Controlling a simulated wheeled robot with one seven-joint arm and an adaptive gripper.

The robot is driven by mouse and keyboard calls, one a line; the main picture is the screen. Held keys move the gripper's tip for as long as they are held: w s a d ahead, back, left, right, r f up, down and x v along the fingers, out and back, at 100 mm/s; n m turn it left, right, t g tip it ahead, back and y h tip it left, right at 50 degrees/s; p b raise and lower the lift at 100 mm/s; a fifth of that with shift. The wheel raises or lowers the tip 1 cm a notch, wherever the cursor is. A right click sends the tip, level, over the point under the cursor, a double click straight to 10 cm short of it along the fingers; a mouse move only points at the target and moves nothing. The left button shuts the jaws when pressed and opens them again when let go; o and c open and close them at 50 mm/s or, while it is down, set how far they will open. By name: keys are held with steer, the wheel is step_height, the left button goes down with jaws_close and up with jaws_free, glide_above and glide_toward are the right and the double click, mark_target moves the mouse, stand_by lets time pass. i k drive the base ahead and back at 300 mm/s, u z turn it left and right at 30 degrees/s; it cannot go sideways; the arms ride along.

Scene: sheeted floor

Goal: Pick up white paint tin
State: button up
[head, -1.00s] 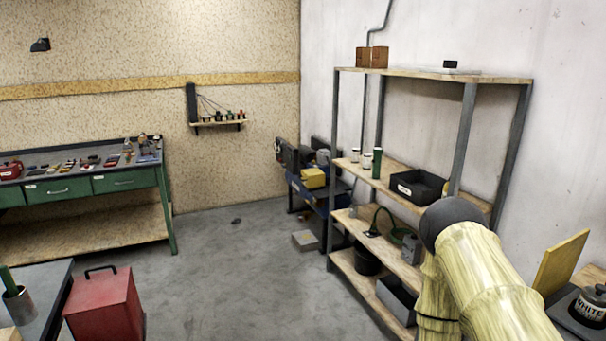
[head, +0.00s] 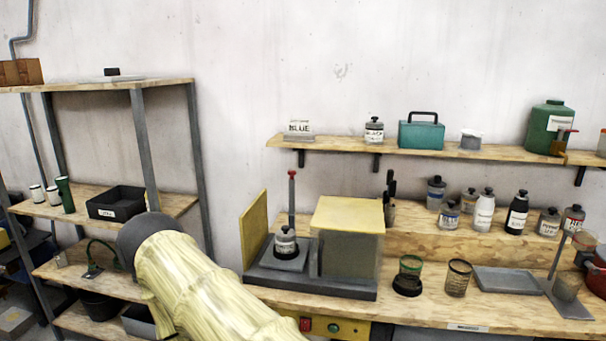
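The white paint tin (head: 285,243) is a small grey-and-white tin with a dark lid. Its label reads WHITE in the earlier head view and is too small to read now. It stands upright on a dark platform (head: 268,261) of a bench machine, under a post with a red knob (head: 292,173). My arm crosses the lower left of the head view, to the left of the tin and in front of the bench. My gripper is out of view, so its state does not show.
A hinged yellow panel (head: 254,228) stands left of the tin and a yellow-topped box (head: 348,238) right of it. Jars, bottles, two mesh cups and a grey tray (head: 510,280) fill the bench's right. A metal-framed shelf (head: 145,150) stands at left.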

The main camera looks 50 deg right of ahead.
mark_target(285, 246)
steer(key=u, duration=0.05)
steer(key=i, duration=1.1)
steer(key=z, duration=2.15)
